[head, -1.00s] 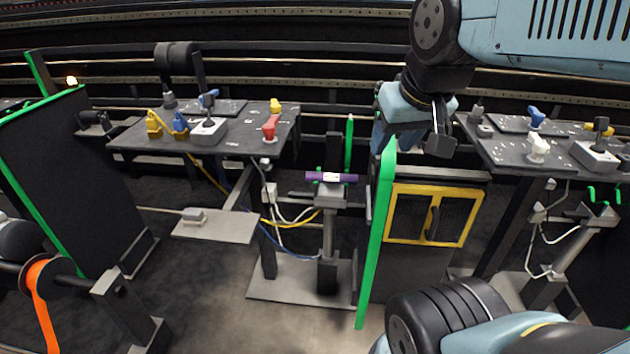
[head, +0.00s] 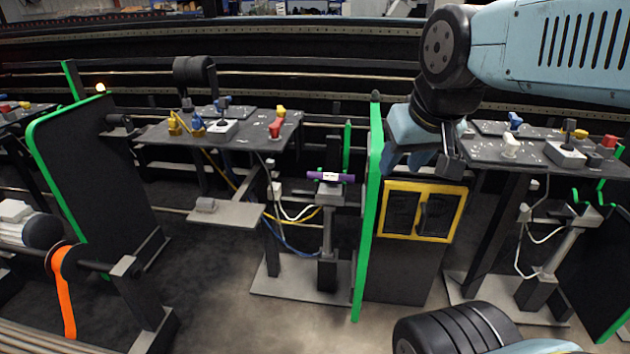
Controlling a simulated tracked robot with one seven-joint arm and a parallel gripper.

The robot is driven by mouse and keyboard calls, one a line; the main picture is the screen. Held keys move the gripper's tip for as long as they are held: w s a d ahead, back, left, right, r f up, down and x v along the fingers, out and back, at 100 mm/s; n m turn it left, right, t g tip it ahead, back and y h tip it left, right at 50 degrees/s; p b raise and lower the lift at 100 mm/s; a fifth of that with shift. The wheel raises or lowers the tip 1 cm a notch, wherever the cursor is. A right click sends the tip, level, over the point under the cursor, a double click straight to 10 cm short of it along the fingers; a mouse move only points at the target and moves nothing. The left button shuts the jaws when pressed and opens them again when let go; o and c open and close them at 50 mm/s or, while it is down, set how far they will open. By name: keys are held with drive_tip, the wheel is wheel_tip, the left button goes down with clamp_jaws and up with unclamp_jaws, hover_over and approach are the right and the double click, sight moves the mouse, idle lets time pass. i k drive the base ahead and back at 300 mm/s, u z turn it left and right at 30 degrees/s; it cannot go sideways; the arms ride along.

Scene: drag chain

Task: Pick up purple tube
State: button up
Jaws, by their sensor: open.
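The purple tube (head: 343,178) lies level across the top of a grey post stand (head: 330,195) in the middle of the head view. It has a white label at its middle. My gripper (head: 415,160) hangs from my arm at the upper right, to the right of the tube and apart from it. Its jaws are open and nothing shows between them. My gripper covers part of the area in front of the right table.
A green-edged upright panel (head: 369,220) stands between the tube and my gripper. A yellow-framed box (head: 420,211) is right of it. A dark table (head: 240,137) with several coloured connectors is left of the stand, and another table (head: 550,150) is at right.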

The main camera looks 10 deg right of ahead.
sight(329, 177)
drive_tip(key=z, duration=0.15)
drive_tip(key=i, duration=0.9)
drive_tip(key=u, duration=0.05)
